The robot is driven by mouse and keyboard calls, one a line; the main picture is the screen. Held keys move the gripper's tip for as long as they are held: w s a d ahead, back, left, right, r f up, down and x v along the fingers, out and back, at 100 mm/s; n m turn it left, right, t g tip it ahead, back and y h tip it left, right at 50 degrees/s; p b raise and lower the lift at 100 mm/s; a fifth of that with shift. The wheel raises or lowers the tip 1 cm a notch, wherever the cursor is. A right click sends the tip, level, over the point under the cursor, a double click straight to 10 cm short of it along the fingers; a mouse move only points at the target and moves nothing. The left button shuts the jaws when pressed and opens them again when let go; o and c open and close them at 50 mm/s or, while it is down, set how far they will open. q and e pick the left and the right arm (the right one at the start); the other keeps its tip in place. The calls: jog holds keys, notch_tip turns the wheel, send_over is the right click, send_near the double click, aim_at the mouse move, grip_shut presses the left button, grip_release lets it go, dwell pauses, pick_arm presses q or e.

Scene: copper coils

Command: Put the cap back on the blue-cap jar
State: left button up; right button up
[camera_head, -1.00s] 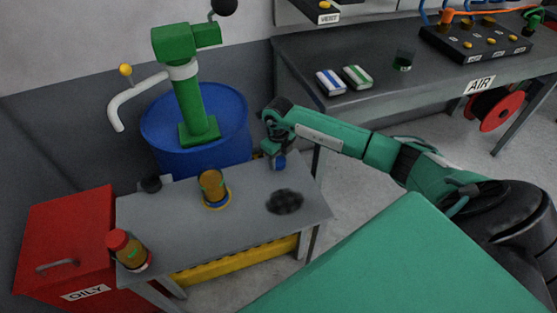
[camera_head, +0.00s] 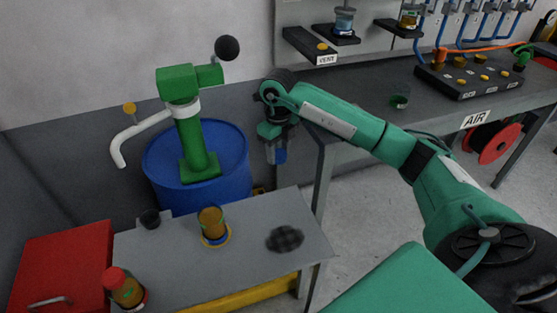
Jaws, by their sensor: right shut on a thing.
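An uncapped jar (camera_head: 211,223) with amber contents stands upright on the grey table, with a blue and yellow ring around its base. My right gripper (camera_head: 275,157) points down, shut on a blue cap (camera_head: 280,156). It holds the cap above and behind the table's back right part, to the right of the jar and apart from it. A red-capped jar (camera_head: 126,290) stands at the table's front left. My left gripper is not in view.
The grey table (camera_head: 170,250) also bears a dark mesh pad (camera_head: 285,238) and a small black cup (camera_head: 150,219). A blue drum (camera_head: 232,160) with a green pump (camera_head: 190,135) stands behind it.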

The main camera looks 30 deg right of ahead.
jog(key=shift+a+r, duration=0.1)
dwell(0.4)
jog(key=shift+a+n, duration=0.5)
jog(key=shift+n, duration=0.6)
jog(key=s+a+n, duration=0.2)
jog(key=a+n, duration=0.5)
jog(key=n, duration=0.8)
jog(key=s+a+n, duration=0.2)
jog(key=a+n, duration=0.5)
jog(key=n, duration=0.9)
jog(key=shift+f, duration=0.45)
